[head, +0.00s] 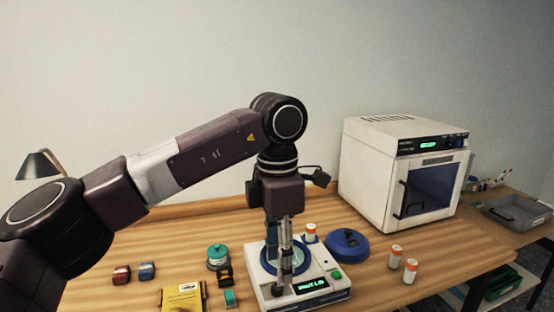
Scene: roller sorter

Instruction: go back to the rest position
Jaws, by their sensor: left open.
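My left arm comes in from the left and bends down at the elbow. My left gripper (287,268) is open and points straight down over the white roller sorter (327,298), with its fingers in front of the round blue-rimmed opening. Whether the fingertips touch anything is hard to tell. The sorter has a lit green display and a green button. A round blue lid (347,242) lies on the table behind and to the right of it. A white vial with an orange cap (310,233) stands behind the sorter, close to the gripper. My right gripper is out of view.
Two orange-capped vials (410,271) stand on the right. A teal-topped jar (218,255), a yellow box (181,298) and small red and blue pieces (121,275) lie left. A white oven (376,180) stands at the back; a grey tray (515,210) is far right.

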